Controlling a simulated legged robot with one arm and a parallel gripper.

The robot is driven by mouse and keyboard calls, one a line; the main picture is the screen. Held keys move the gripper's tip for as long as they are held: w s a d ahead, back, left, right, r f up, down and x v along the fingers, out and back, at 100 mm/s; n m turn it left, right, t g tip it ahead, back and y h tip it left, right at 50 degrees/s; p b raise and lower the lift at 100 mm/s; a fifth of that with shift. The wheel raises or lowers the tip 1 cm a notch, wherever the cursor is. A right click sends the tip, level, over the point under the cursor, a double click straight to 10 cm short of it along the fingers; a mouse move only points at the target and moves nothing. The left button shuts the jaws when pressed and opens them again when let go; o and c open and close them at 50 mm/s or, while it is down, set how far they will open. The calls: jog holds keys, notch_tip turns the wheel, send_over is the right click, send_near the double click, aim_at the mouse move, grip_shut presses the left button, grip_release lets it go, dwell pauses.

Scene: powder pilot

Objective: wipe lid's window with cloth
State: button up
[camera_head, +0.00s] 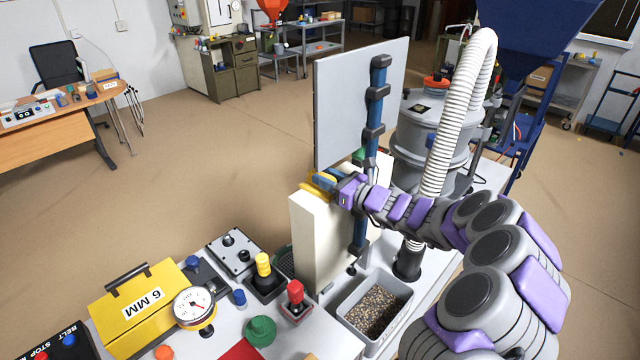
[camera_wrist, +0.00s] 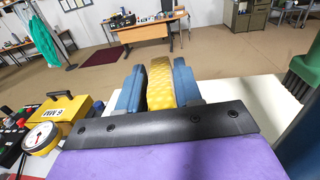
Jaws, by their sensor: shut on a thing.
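My gripper (camera_head: 325,184) is shut on a yellow cloth (camera_wrist: 160,84), which is pinched between its two blue fingers in the wrist view. In the head view the yellow cloth (camera_head: 317,188) shows at the fingertips, at the top of a cream upright block (camera_head: 312,235). I cannot tell whether the cloth touches the block. A grey drum (camera_head: 410,150) stands behind my arm, to the right of the gripper. Its lid (camera_head: 403,105) has a small dark square patch (camera_head: 420,108) with pale marks, which may be the window. The gripper is apart from the lid.
A white ribbed hose (camera_head: 460,105) arches beside the drum. A grey bin of pellets (camera_head: 345,305), control levers, a gauge (camera_head: 193,308) and a yellow case (camera_head: 130,315) crowd the bench.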

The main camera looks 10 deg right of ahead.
grip_shut()
jog(key=shift+r+p, duration=2.05)
jog(key=shift+r, duration=0.5)
